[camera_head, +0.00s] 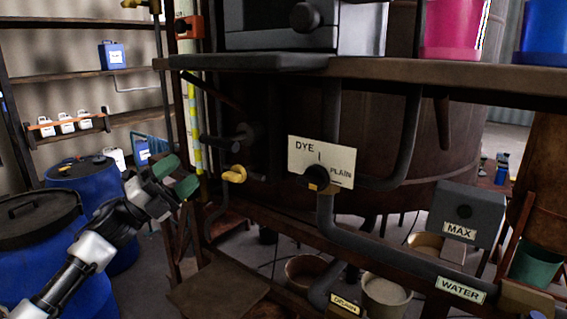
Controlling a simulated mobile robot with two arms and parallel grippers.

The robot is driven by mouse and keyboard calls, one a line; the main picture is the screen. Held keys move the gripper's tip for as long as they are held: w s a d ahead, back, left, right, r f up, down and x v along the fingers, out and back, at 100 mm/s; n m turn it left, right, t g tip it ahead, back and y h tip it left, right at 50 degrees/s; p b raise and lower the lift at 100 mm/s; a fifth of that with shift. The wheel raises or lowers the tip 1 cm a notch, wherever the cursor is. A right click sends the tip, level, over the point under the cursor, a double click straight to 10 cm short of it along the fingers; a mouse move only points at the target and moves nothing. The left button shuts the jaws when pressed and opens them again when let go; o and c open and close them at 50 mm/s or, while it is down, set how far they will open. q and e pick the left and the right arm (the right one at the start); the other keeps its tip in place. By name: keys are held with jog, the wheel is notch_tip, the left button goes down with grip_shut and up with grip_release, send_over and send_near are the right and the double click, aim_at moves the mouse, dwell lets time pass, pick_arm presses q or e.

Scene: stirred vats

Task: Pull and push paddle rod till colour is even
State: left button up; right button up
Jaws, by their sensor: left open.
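My left gripper (177,177) comes in from the lower left with its two green-tipped fingers apart and nothing between them. It is in front of the wooden frame, to the left of a yellow knob (233,174). A short dark rod (219,144) sticks out just above that knob; I cannot tell whether it is the paddle rod. A large brown vat (455,95) stands behind the frame, mostly hidden by the shelf and pipes. The liquid and its colour are not visible. My right gripper is not in view.
A DYE/PLAIN plate (321,158) with a dark valve knob sits on the pipes. A grey MAX box (467,213) and a WATER pipe are at the lower right. Blue drums (38,255) stand at the left. Pink (453,32) and blue containers stand on the upper shelf.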

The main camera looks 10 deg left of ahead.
pick_arm(q)
jog(key=s+d+f+n+y, duration=0.2)
jog(key=d+f+n+y, duration=0.1)
jog(key=f+n+y, duration=0.5)
jog(key=s+d+f+n+y, duration=0.2)
jog(key=d+f+n+y, duration=0.1)
jog(key=f+n, duration=0.55)
jog(key=s+d+f+n+y, duration=0.25)
jog(key=f+n+y, duration=0.35)
jog(key=f, duration=0.5)
jog(key=s+d+f+n+g, duration=0.2)
jog(key=s+f+g, duration=0.2)
jog(key=s, duration=0.5)
jog(key=s+d+f+n+g+y, duration=0.15)
jog(key=s+f+g, duration=0.25)
jog(key=s, duration=0.4)
jog(key=s+d+f+n+g+h, duration=0.1)
jog(key=s+d+f+n+g, duration=0.2)
jog(key=s, duration=0.6)
notch_tip(320, 180, down, 27)
jog(key=g, duration=0.3)
jog(key=s+a+f, duration=0.1)
jog(key=s+f, duration=0.6)
jog(key=s, duration=0.1)
jog(key=s+a+f, duration=0.2)
jog(key=s+f, duration=0.6)
jog(key=shift+s+a+f+m+g+y, duration=0.3)
jog(key=shift+m+g+y, duration=0.05)
jog(key=shift+m+g, duration=0.05)
